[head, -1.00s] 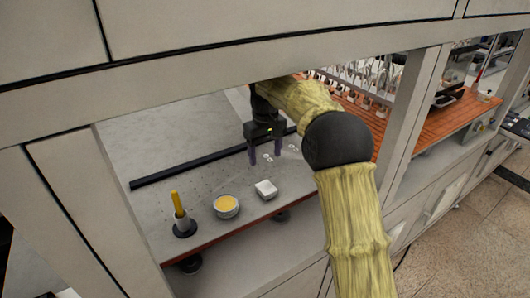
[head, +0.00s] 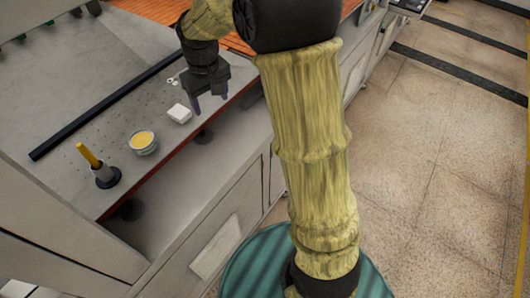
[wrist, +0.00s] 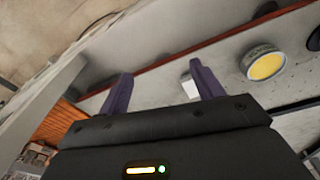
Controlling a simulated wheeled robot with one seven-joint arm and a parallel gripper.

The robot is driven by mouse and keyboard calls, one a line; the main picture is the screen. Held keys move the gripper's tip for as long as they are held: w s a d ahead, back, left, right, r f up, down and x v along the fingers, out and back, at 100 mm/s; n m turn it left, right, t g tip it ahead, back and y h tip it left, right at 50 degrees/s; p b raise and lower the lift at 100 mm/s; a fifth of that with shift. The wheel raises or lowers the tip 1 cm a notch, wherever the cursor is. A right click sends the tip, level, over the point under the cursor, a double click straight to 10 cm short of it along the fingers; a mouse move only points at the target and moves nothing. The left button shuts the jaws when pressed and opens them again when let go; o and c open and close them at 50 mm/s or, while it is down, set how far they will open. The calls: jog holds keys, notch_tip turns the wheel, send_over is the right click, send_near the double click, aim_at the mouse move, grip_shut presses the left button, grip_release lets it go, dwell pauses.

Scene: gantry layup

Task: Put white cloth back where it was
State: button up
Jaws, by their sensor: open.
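The white cloth (head: 179,113) looks like a small folded white square. It lies on the grey perforated plate (head: 100,125), close to the plate's front edge, right of the yellow-filled bowl. My gripper (head: 210,101) is open and empty, just right of the cloth in the head view and over the plate's front edge. In the wrist view my gripper (wrist: 161,72) has its two purple fingers spread. The cloth (wrist: 188,87) shows there just left of the right finger and is partly hidden by it.
A bowl with yellow contents (head: 143,142) stands left of the cloth. A yellow-handled tool in a dark-based holder (head: 105,176) stands farther left. A dark bar (head: 110,104) lies across the plate behind them. The tiled floor (head: 430,160) at right is clear.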

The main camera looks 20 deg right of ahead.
jog(key=s+d+f+m, duration=0.2)
jog(key=s+d, duration=0.2)
jog(key=s, duration=0.5)
jog(key=s+d+f+m+t, duration=0.1)
jog(key=s+d+f+m, duration=0.1)
jog(key=s, duration=0.7)
jog(key=shift+d+f, duration=0.75)
jog(key=shift+d, duration=0.45)
